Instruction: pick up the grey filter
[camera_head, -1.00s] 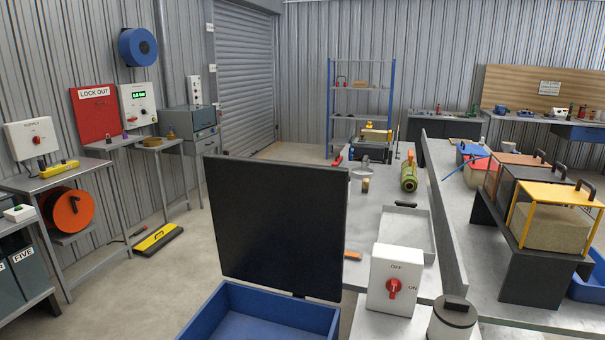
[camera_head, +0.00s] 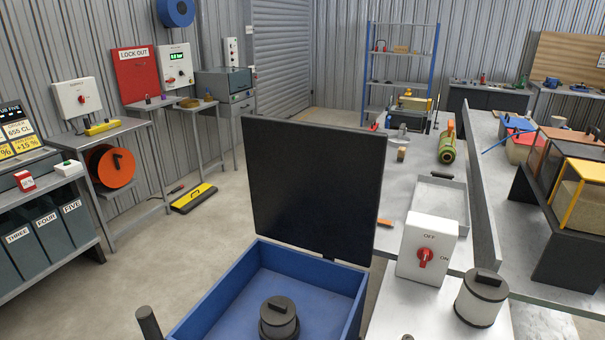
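A grey cylinder with a dark lid and a block handle (camera_head: 279,320) stands in the blue box (camera_head: 218,297), near the bottom edge of the head view. Its lower part is hard to make out. A similar, paler canister with a dark top and handle (camera_head: 480,300) stands on the light bench beside the switch box. I cannot tell for certain which of these is the grey filter. Neither of my grippers is in view.
The blue box's black lid (camera_head: 312,185) stands upright behind it. A white switch box with a red knob (camera_head: 426,250) stands right of it. A dark upright post (camera_head: 149,323) rises at bottom left. The floor (camera_head: 190,245) to the left is open.

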